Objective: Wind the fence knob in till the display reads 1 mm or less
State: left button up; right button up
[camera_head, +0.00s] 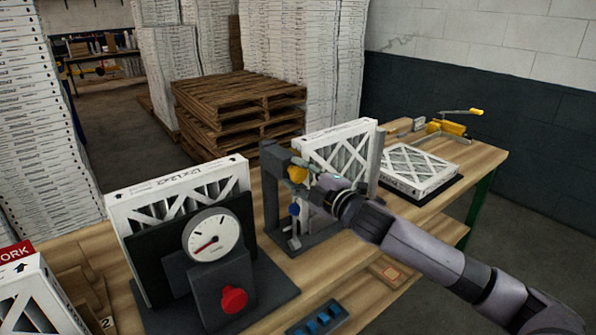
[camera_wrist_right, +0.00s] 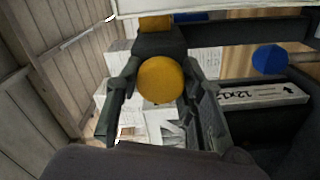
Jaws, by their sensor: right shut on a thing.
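A round yellow knob (camera_head: 298,174) sits on the dark grey fixture (camera_head: 272,165) in the middle of the bench. My right gripper (camera_head: 311,178) reaches it from the right and is shut on it. In the right wrist view the yellow knob (camera_wrist_right: 160,79) lies between the two fingers of my right gripper (camera_wrist_right: 160,72). A blue knob (camera_head: 294,209) is lower on the same fixture and also shows at the right of the wrist view (camera_wrist_right: 269,59). A boxed filter (camera_head: 338,150) stands upright in the fixture. I see no readable display on the fixture. My left gripper is out of view.
A gauge stand with a round dial (camera_head: 211,234) and red button (camera_head: 234,299) stands at front left, before another upright filter (camera_head: 175,195). A filter (camera_head: 418,173) lies flat at the right, near a yellow-handled clamp (camera_head: 450,127). A blue-slotted tray (camera_head: 317,318) is at the front edge.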

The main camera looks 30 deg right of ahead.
jog(key=shift+m+p, duration=0.35)
jog(key=shift+m, duration=0.55)
jog(key=o, duration=1.2)
jog(key=shift+c, duration=0.2)
jog(key=s+d, duration=0.1)
jog(key=s, duration=1.1)
